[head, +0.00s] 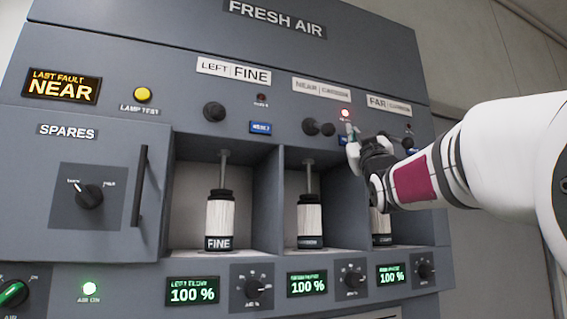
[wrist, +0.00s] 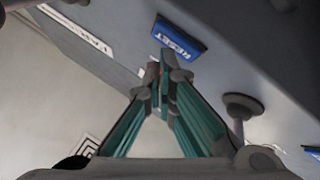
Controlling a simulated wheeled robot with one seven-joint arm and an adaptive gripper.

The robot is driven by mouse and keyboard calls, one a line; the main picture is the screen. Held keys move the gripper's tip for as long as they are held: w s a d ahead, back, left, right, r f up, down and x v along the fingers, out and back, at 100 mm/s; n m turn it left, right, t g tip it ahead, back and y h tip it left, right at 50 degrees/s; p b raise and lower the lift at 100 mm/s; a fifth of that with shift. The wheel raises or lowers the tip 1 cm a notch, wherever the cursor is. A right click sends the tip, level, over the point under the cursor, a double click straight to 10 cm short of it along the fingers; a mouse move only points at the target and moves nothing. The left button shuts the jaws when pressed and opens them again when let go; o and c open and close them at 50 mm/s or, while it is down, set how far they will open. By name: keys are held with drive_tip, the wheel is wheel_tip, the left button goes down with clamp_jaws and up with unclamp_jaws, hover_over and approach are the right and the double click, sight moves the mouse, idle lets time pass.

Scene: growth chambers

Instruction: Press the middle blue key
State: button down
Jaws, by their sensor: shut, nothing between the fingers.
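The middle blue key (head: 342,140) sits below the lit red lamp of the NEAR column in the head view, partly covered by my gripper (head: 353,146). In the wrist view a blue key marked RESET (wrist: 180,38), apparently the same one, lies just beyond the fingertips of my gripper (wrist: 164,68). The gripper is shut with nothing between its teal fingers. I cannot tell whether the tips touch the key. The left blue key (head: 261,127) is clear of my arm. Another blue key (wrist: 312,152) shows at the wrist view's right edge.
Black knobs (head: 214,112) (head: 318,128) stick out beside the keys. Below are open bays with canisters (head: 220,220) (head: 311,222) on rods. The SPARES door handle (head: 140,186) juts out at left. My arm covers part of the FAR bay.

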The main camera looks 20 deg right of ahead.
drive_tip(key=shift+w, duration=0.4)
idle(0.3)
drive_tip(key=shift+s+b, duration=0.2)
drive_tip(key=shift+b, duration=0.1)
drive_tip(key=shift+s, duration=0.6)
drive_tip(key=shift+s+d, duration=0.1)
drive_tip(key=shift+s, duration=2.45)
